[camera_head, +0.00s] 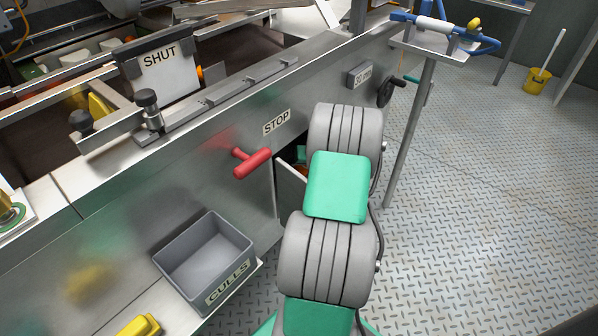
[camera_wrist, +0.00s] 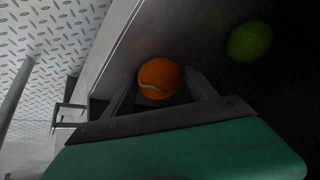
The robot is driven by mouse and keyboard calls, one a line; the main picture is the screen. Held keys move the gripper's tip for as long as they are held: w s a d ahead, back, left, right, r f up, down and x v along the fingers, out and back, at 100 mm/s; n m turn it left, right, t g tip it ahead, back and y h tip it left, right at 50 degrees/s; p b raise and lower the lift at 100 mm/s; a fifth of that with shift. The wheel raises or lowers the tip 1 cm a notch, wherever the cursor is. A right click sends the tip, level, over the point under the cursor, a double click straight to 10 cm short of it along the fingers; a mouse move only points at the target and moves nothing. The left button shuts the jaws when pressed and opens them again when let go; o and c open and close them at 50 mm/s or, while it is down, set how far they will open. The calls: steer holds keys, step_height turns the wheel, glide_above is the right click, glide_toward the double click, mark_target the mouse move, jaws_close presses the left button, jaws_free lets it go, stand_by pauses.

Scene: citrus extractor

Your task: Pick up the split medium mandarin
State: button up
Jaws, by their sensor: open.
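The split mandarin (camera_wrist: 158,70) is a round orange fruit with a pale curved split across its lower side. In the wrist view it lies in a dark recess beside a metal wall. My gripper (camera_wrist: 163,80) is open, with one finger on each side of the mandarin's near part. I cannot tell whether either finger touches it. In the head view my arm hides the gripper and most of the opening.
A green fruit (camera_wrist: 249,41) lies to the right in the dark recess. In the head view, a hatch opening (camera_head: 290,157) lies behind my arm, below the STOP label (camera_head: 276,122). A red handle (camera_head: 252,163) and grey CULLS bin (camera_head: 205,258) are left.

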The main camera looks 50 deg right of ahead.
steer(key=c, duration=1.2)
steer(key=shift+r, duration=0.15)
